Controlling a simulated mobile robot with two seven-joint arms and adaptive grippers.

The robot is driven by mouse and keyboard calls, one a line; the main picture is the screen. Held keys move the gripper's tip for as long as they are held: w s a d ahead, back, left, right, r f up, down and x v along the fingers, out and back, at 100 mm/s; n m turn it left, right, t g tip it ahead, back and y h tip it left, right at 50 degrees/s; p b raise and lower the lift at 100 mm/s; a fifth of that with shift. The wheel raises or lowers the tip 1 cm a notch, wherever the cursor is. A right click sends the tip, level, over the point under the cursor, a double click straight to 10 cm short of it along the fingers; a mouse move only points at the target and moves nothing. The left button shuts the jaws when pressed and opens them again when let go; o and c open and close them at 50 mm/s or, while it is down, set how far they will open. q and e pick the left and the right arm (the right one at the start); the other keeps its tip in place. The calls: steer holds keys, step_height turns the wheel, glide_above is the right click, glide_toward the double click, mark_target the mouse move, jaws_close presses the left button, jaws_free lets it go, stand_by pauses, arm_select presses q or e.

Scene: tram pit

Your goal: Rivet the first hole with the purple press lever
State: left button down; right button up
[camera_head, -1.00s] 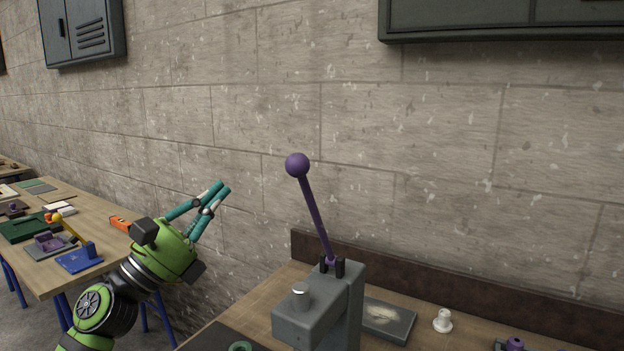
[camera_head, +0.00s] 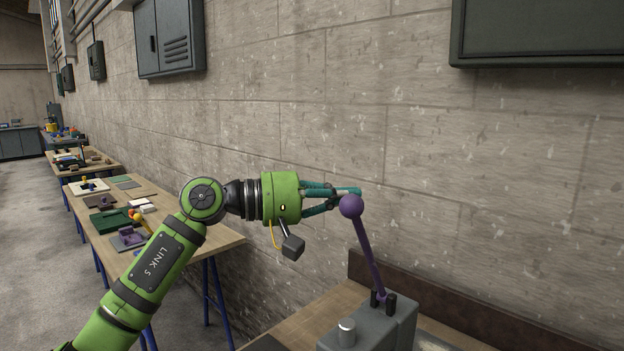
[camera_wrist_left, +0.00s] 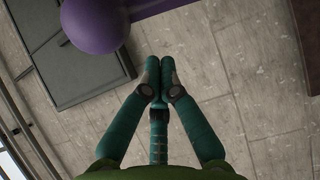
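The purple press lever (camera_head: 368,250) stands up from the grey press (camera_head: 385,328), tilted to the left, with a round purple ball (camera_head: 351,206) on its top end. My left gripper (camera_head: 350,191) comes in from the left with its teal fingertips at the ball's upper left edge; I cannot tell whether they touch it. In the left wrist view the fingers (camera_wrist_left: 158,75) are together with nothing between them. The purple ball (camera_wrist_left: 95,22) is beside them at the upper left there. The first hole and rivet are not visible. My right gripper is out of view.
The press stands on a wooden bench (camera_head: 325,312) with a dark brown back edge (camera_head: 440,300) along the block wall. Another wooden table (camera_head: 215,235) with several parts stands to the left. A grey cabinet (camera_head: 170,38) hangs on the wall.

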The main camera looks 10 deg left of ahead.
mark_target(341, 203)
arm_select(q)
steer(key=s+p, duration=0.2)
steer(key=s, duration=0.1)
steer(key=shift+s, duration=0.2)
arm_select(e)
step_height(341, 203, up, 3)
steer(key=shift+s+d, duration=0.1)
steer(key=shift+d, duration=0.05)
arm_select(q)
steer(key=shift+a, duration=0.1)
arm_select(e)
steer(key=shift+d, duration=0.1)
